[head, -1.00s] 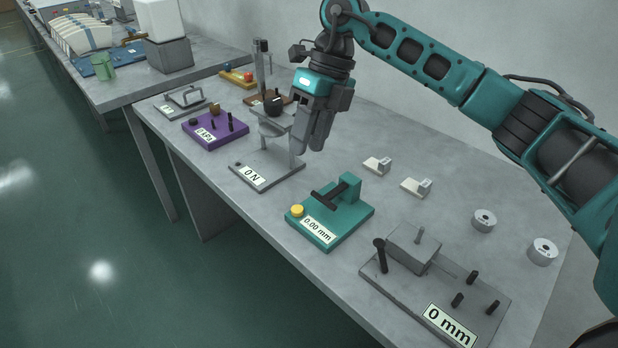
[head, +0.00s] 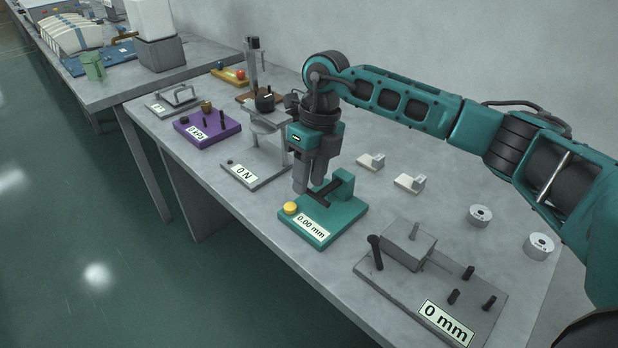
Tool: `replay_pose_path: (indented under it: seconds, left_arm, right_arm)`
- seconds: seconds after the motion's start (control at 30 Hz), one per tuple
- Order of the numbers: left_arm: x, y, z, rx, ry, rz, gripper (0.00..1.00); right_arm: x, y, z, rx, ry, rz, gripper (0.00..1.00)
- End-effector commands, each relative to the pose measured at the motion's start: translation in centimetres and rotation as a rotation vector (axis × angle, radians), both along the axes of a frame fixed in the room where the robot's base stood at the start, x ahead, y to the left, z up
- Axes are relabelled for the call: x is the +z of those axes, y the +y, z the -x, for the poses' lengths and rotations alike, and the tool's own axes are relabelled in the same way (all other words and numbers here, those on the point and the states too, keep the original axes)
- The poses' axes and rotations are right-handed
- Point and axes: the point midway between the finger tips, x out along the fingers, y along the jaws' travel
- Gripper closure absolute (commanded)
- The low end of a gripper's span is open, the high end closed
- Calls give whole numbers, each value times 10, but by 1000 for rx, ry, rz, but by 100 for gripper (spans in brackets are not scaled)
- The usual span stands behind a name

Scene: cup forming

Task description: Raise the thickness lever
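The teal thickness gauge (head: 345,213) stands on the table with a yellow button (head: 290,208) and a label reading 0.00 mm (head: 312,226). Its black lever (head: 327,196) lies low across the base, running to the upright block at the back. My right gripper (head: 310,186) points down at the lever's left end, its two fingers a little apart. The fingers hide part of the lever, and I cannot tell whether they touch it. My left gripper is not in view.
A grey device labelled 0 N (head: 248,174) stands just left of my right gripper. A device labelled 0 mm (head: 440,290) is at the front right. Two small pale blocks (head: 409,183) and two grey rings (head: 540,245) lie behind.

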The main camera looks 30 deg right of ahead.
Motion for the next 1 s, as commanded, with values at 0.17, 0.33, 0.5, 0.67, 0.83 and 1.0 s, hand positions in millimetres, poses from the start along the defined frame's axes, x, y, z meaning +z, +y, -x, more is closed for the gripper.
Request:
replay_pose_path:
  seconds: [0.17, 0.33, 0.5, 0.67, 0.83, 1.0]
  left_arm:
    - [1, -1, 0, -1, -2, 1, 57]
    - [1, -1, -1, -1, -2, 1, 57]
    - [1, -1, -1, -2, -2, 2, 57]
    - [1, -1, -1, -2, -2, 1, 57]
    - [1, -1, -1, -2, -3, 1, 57]
    - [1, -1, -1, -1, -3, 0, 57]
  right_arm:
    - [-6, 1, 1, 0, 0, 0, 62]
    - [-6, 1, 0, 0, 0, 0, 62]
    - [-6, 1, 0, 0, 0, 0, 75]
    - [-6, 1, 0, 0, 0, 0, 91]
    - [-6, 1, 0, 0, 0, 0, 100]
    - [-5, 1, 0, 0, -1, 0, 100]
